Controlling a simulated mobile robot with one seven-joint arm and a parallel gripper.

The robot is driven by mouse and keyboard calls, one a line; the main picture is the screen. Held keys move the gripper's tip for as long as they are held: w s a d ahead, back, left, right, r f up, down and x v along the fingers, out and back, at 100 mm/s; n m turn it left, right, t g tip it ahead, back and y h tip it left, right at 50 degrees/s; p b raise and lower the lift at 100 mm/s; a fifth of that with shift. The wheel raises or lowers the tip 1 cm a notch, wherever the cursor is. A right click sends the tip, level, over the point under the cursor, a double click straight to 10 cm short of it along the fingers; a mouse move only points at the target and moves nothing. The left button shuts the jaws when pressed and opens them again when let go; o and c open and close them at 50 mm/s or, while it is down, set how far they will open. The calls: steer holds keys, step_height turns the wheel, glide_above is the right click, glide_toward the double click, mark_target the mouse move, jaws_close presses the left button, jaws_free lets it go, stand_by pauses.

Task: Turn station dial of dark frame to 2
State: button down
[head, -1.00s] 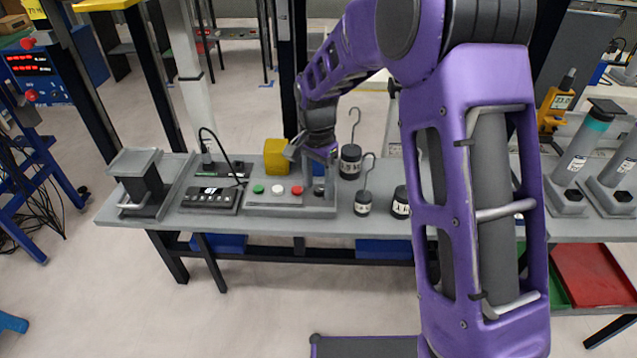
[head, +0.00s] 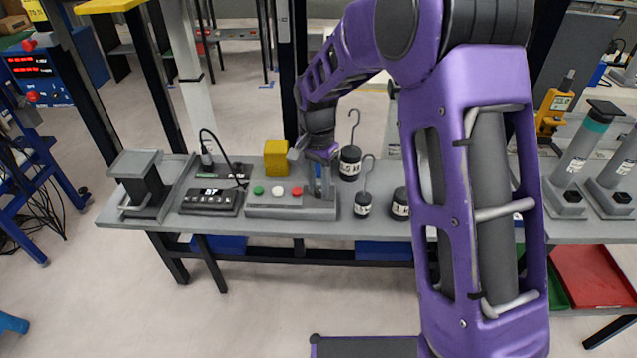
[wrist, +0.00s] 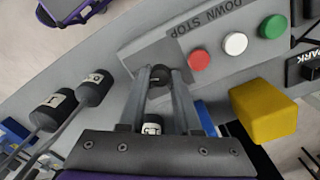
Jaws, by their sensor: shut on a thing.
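The dark round dial (wrist: 158,77) is at the end of a grey control box, beside the red button, in the wrist view. My gripper (wrist: 159,80) has its two fingers on either side of the dial and is shut on it. In the head view my gripper (head: 319,186) points down at the right end of the grey control box (head: 262,211) and hides the dial. The dial's numbers and pointer cannot be read.
Green (head: 258,190), white (head: 278,190) and red (head: 297,191) buttons sit left of my gripper. A yellow block (head: 276,157) stands behind the box. Black hooked weights (head: 363,205) stand close on the right. A black keypad device (head: 211,199) lies left.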

mark_target(318, 190)
steer(key=n+p, duration=0.1)
steer(key=n, duration=0.4)
steer(key=shift+r+p, duration=0.1)
steer(key=shift+p, duration=0.2)
steer(key=n+p, duration=0.1)
steer(key=n, duration=0.4)
steer(key=shift+n, duration=0.3)
steer(key=c, duration=0.6)
jaws_free()
step_height(318, 190, up, 17)
steer(key=p, duration=0.2)
steer(key=shift+a+r, duration=0.15)
